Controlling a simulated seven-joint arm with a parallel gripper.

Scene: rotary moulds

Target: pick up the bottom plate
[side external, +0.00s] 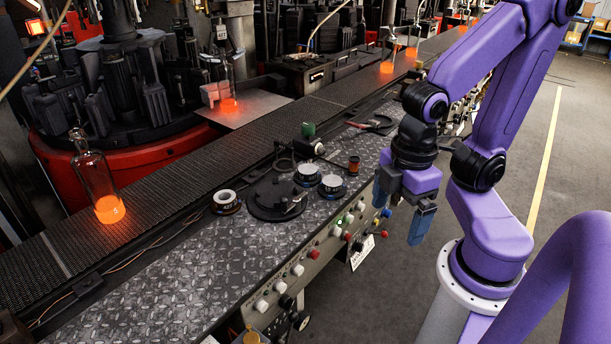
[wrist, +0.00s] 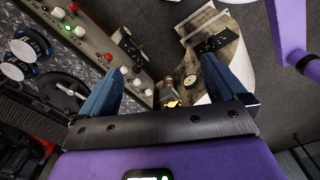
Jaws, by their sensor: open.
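A black round plate (side external: 276,203) lies flat on the diamond-tread bench, with a small raised piece on its right part; I take it as the bottom plate. In the wrist view, a dark disc (wrist: 64,92) at the left looks like the same plate, partly cut by shadow and other dark parts. My gripper (side external: 398,222) hangs to the right of the bench, beyond its front edge and well apart from the plate. Its two blue fingers stand wide apart with nothing held between them, as the wrist view also shows (wrist: 160,68).
Round pots (side external: 307,173) and a ring-topped pot (side external: 226,201) sit close around the plate. Tongs (side external: 370,124) lie farther back. A button panel (side external: 318,252) lines the bench front. A conveyor (side external: 160,190) behind carries glowing bottles (side external: 96,180). The bench's near-left tread surface (side external: 180,285) is clear.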

